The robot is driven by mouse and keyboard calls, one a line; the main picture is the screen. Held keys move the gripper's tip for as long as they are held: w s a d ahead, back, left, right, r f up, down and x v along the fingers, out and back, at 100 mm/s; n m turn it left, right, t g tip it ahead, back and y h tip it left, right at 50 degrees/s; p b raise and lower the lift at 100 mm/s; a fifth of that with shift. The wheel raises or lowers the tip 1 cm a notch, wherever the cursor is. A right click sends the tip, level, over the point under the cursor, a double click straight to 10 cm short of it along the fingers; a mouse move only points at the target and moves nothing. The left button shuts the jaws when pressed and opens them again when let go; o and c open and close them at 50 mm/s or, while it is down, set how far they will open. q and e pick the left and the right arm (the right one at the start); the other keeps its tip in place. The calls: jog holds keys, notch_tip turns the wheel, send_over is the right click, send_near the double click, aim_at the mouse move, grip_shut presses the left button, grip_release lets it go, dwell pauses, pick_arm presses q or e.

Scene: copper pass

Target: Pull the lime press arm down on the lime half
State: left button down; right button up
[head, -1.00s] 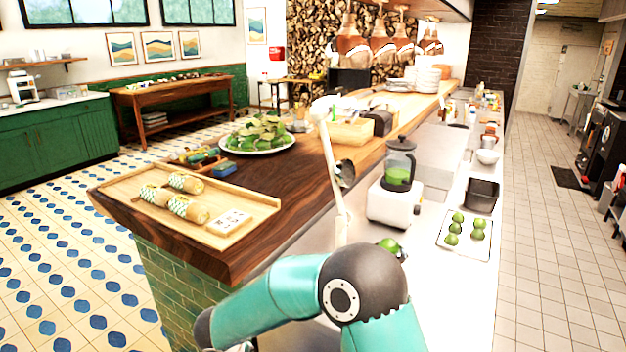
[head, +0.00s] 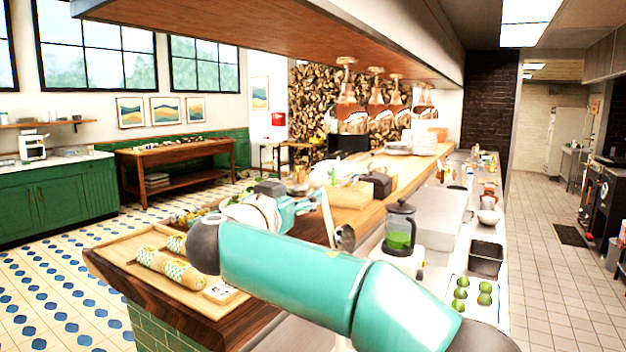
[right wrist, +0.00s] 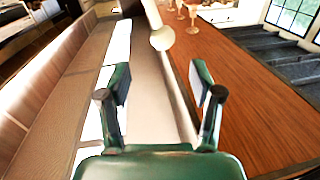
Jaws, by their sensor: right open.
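The lime press arm (head: 328,218) is a pale upright lever with a metal cup (head: 346,238) beside it in the head view. Its lower part is hidden behind my right arm. In the right wrist view a pale rod with a round knob (right wrist: 162,39) lies ahead of the fingers, roughly in line with the gap between them. My right gripper (head: 312,201) is near the lever's upper part in the head view; it is open and empty in the right wrist view (right wrist: 161,82). The lime half is hidden now. My left gripper is not in view.
A blender (head: 399,230) stands right of the press. A tray (head: 456,292) with several limes and a dark pan (head: 486,259) are further right. A wooden board (head: 118,243) with wrapped rolls is on the left counter end. The wooden counter (right wrist: 250,95) runs along the right side.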

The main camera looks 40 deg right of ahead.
aim_at(317, 182)
jog(key=p+x, duration=0.4)
jog(key=x, duration=0.6)
jog(key=shift+w+d+r, duration=0.1)
jog(key=shift+d, duration=0.05)
jog(key=shift+p+x, duration=0.35)
jog(key=shift+x, duration=0.45)
